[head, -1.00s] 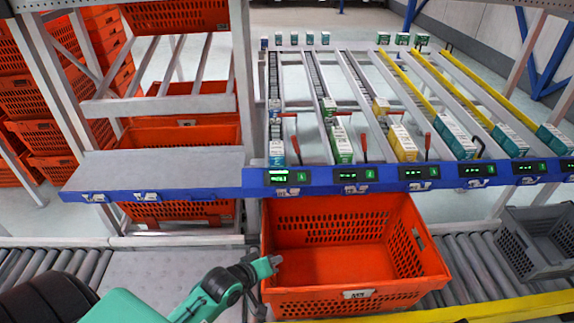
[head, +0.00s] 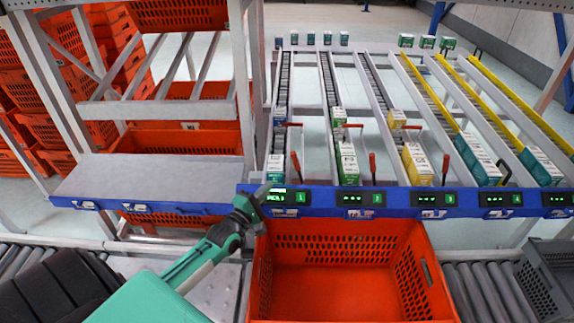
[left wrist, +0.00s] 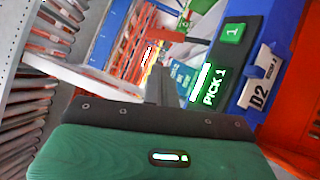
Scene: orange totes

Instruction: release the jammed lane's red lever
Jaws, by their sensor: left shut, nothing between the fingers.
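A red lever (head: 295,164) hangs on a bent rod beside lane 1, right of its front white-and-teal box (head: 276,164). Similar red levers hang beside lane 2 (head: 372,167) and lane 3 (head: 446,166). I cannot tell which lane is jammed. Lane 1's lit display (head: 287,197) reads "PICK 1" in the left wrist view (left wrist: 208,86). My left gripper (head: 265,190) is shut and empty, at the blue rail near the left end of that display. In the left wrist view the fingertips (left wrist: 160,84) point toward a red lever (left wrist: 187,39), apart from it. My right gripper is not in view.
The blue rail (head: 400,212) crosses in front of the lanes. An open, empty orange tote (head: 345,308) stands below it. A grey shelf (head: 150,181) and a rack post lie left of lane 1. A grey crate (head: 545,283) is at right.

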